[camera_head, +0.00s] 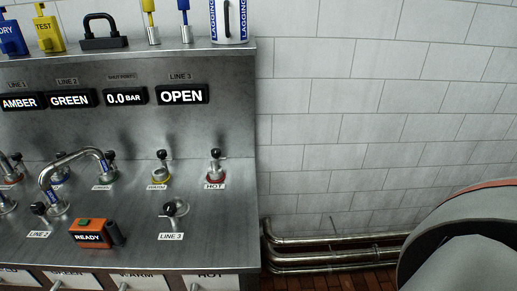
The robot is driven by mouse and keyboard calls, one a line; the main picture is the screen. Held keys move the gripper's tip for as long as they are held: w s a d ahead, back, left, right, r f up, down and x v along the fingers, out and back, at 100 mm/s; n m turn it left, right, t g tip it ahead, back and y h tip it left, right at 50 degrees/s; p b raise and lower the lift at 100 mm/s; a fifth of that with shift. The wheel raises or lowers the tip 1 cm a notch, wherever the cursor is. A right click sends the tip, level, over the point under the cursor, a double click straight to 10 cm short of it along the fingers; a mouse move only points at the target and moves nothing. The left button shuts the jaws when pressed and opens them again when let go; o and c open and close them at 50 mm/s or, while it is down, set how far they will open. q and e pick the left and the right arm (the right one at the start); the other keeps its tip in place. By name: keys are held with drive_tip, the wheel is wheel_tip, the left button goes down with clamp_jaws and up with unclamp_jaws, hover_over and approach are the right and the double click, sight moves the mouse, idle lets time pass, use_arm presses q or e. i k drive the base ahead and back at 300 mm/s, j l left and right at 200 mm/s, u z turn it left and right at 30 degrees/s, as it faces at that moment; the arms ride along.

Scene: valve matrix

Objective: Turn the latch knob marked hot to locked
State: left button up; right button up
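The latch knob marked HOT (215,168) stands on the steel panel at its right end. It has a black ball handle on top, a metal body and a red ring at its base. The black handle points up in the picture. A white HOT label (214,186) lies just in front of it. From this view I cannot tell whether the latch is locked. Neither gripper shows in the head view, and nothing touches the knob.
A yellow-ringed WARM knob (161,170) stands left of HOT. A LINE 3 valve (175,209) is in front. An orange READY device (91,233) sits nearer. The LINE 3 display (182,94) reads OPEN. Pipes (330,250) run along the wall; part of my own arm fills the lower right.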

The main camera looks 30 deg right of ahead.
sight(215, 153)
drive_tip(key=z, duration=0.75)
